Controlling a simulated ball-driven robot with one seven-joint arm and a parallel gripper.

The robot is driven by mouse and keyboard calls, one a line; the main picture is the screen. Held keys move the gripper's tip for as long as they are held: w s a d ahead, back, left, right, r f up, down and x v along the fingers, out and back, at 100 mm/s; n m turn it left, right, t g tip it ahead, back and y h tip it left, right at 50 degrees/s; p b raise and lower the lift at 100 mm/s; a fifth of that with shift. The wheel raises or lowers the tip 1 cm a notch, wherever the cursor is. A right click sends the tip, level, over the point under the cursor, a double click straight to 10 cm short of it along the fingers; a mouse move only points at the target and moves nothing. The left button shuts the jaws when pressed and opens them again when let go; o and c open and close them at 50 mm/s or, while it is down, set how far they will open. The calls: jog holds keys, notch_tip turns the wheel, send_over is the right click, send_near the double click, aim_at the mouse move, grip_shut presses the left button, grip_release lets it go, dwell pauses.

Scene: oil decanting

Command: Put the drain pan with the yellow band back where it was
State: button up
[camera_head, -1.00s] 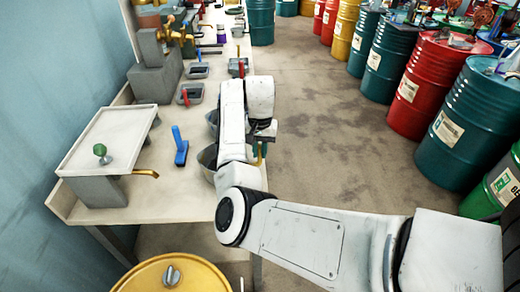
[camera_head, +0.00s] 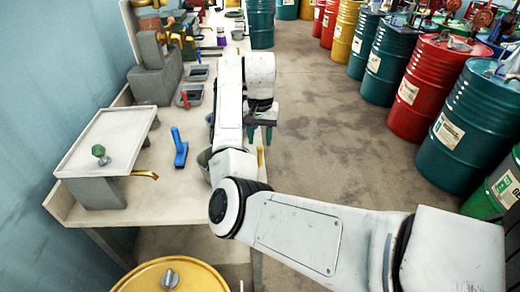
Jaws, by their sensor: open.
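My gripper (camera_head: 261,134) is open and points down, with dark green fingers. It appears empty, near the right edge of the workbench. A grey pan (camera_head: 204,163) sits near the bench's front right, largely hidden behind my arm. A small yellow piece (camera_head: 260,157) shows just right of my arm, below the gripper; I cannot tell whether it belongs to this pan. A yellow band on any pan cannot be made out clearly.
The workbench (camera_head: 185,205) runs along the left wall. A yellow drum (camera_head: 170,275) stands in front. Drums line the right; the floor between is clear.

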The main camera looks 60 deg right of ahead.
notch_tip(320, 180, up, 6)
jog(key=p, duration=0.1)
jog(key=s+a+f+n+h, duration=0.3)
jog(key=s+f+n+h, duration=0.1)
jog(key=s+f, duration=0.7)
jog(key=s+a+f+n+y, duration=0.1)
jog(key=s+a+f+n, duration=0.1)
jog(key=s+a+f, duration=0.2)
jog(key=s+a+f+n+y, duration=0.1)
jog(key=s+a+f+n, duration=0.2)
jog(key=s+a, duration=0.3)
jog(key=s+a+f+n+t+y, duration=0.1)
jog(key=s+a+f+n, duration=0.2)
jog(key=a, duration=0.8)
jog(key=shift+s+a+f+y, duration=0.2)
jog(key=shift+s+f+y, duration=0.2)
jog(key=shift+s+f, duration=0.45)
jog(key=shift+s, duration=0.1)
